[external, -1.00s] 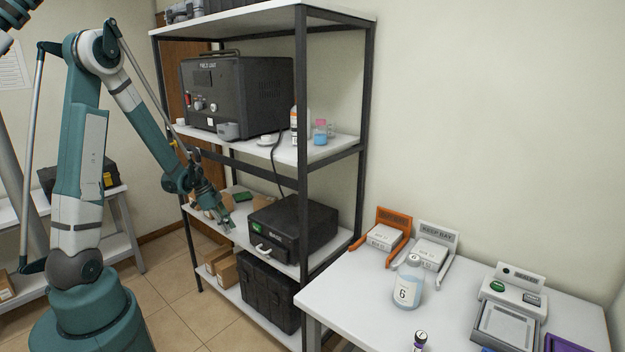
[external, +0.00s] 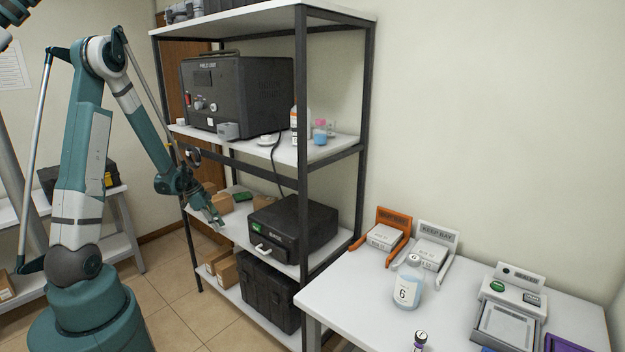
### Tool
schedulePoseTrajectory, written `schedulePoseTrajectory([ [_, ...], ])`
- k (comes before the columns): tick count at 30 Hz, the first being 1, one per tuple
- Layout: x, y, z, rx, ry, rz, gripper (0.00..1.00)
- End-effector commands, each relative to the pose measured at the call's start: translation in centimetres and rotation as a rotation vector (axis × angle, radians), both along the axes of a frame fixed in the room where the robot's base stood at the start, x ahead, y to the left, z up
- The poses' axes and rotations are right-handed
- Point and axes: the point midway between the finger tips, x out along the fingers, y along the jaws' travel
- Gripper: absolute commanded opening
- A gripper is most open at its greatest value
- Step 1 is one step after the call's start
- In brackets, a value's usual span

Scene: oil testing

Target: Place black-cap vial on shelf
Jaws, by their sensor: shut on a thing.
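My gripper (external: 215,219) is at the front left of the middle shelf (external: 236,232), low and close to its front edge. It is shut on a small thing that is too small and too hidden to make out. I cannot tell whether this is the black-cap vial or whether it touches the shelf.
A black box device (external: 292,226) stands right of my gripper on that shelf, with small cartons (external: 223,203) behind. A dark rack post (external: 302,180) stands further right. The white table (external: 350,300) holds a bottle marked 6 (external: 407,287), two trays and a scale (external: 508,322).

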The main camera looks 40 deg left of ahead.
Motion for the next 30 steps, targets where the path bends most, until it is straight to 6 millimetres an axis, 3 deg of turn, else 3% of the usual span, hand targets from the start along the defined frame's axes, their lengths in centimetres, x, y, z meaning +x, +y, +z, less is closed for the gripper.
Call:
schedulePoseTrajectory([
  [8,1.6,-1.4,0.0,0.001,-0.001,-0.003,0.06],
  [30,10.1,-8.7,-0.1,0.0,0.0,-0.002,0.06],
])
